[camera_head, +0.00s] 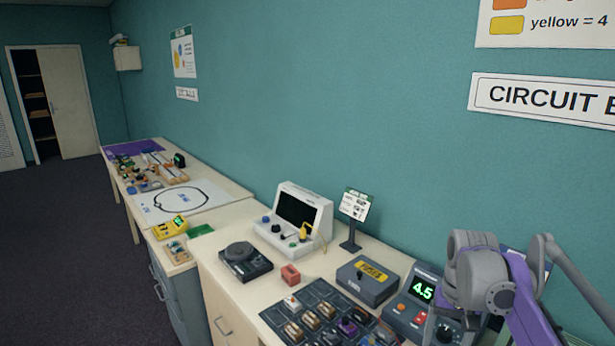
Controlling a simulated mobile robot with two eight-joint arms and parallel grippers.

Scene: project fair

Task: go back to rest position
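My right arm (480,275), grey and purple, comes in at the lower right, bent in front of the bench. Its grey parts reach down over the power supply (420,298), a grey box with a green "4.5" display and red buttons. The fingertips of my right gripper cannot be made out, so I cannot tell whether it is open or holds anything. My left arm and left gripper are not in view.
The bench holds a dark component tray (310,308), a grey box with a yellow label (367,280), a small red block (290,275), a black device (246,262), an oscilloscope-like instrument (295,215) and a sign stand (353,216). Dark floor (70,260) at left is clear.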

